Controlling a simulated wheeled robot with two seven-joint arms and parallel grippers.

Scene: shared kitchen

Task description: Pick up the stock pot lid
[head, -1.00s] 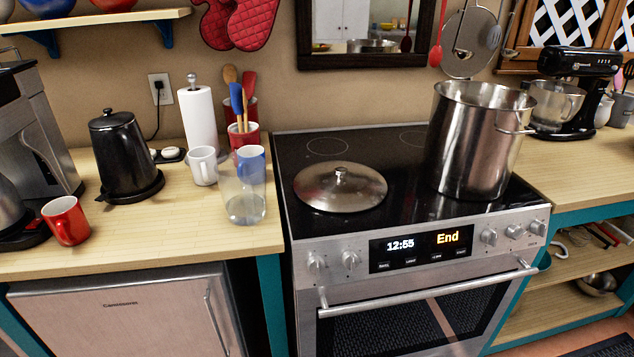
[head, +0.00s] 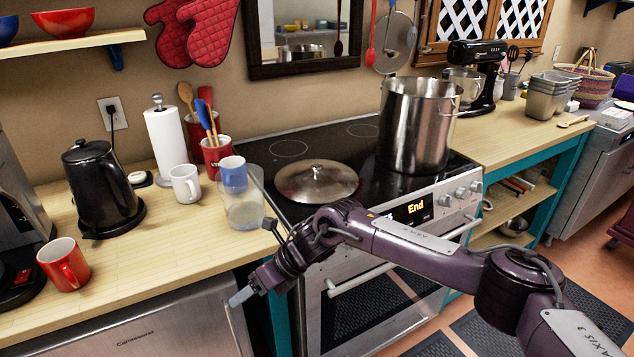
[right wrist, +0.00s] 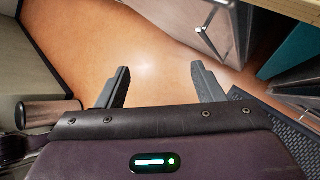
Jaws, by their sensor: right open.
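The stock pot lid (head: 316,183) is a round silver dome with a small knob. It lies flat on the front left of the black cooktop in the head view. The tall steel stock pot (head: 415,125) stands uncovered to its right on the same cooktop. My right gripper (head: 240,297) is in front of the counter, below and left of the lid and apart from it. In the right wrist view my right gripper (right wrist: 160,85) has its fingers wide apart, with only floor between them. My left gripper is in neither view.
The oven handle (head: 360,278) sticks out below the cooktop. The cooktop around the lid is mostly clear.

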